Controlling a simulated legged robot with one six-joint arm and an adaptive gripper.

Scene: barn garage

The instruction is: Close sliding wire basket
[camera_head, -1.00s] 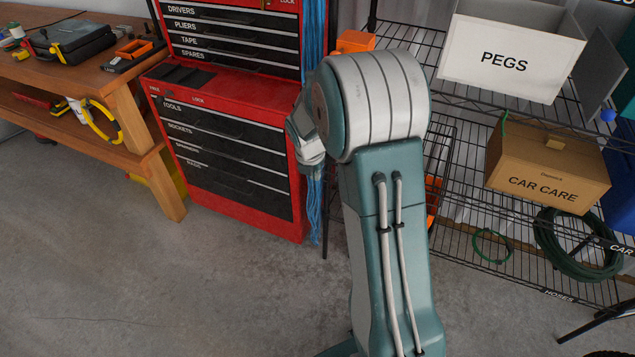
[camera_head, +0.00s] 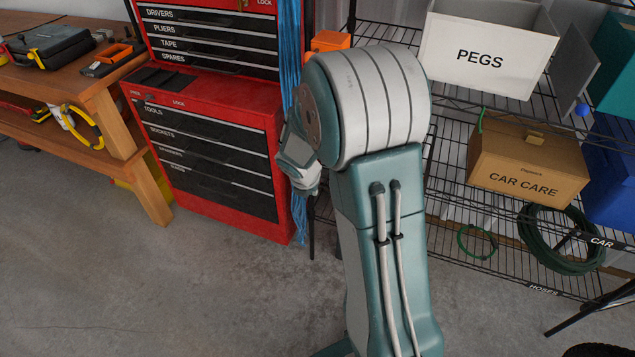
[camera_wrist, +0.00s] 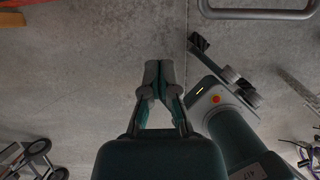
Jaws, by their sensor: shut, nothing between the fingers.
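My gripper (camera_wrist: 158,80) shows in the wrist view with its two fingertips together and nothing between them, above bare concrete floor. No sliding wire basket is clearly seen now; my arm covers much of the wire shelving's left part. A black wire shelf rack (camera_head: 455,130) stands behind and right of my arm. I cannot tell how far out the basket stands.
A red tool chest (camera_head: 178,98) stands left of my arm, with blue cords (camera_head: 290,60) at its side. The rack holds a PEGS bin (camera_head: 480,85), a CAR CARE box (camera_head: 528,150) and a green hose (camera_head: 540,262). A wooden workbench (camera_head: 125,120) is far left.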

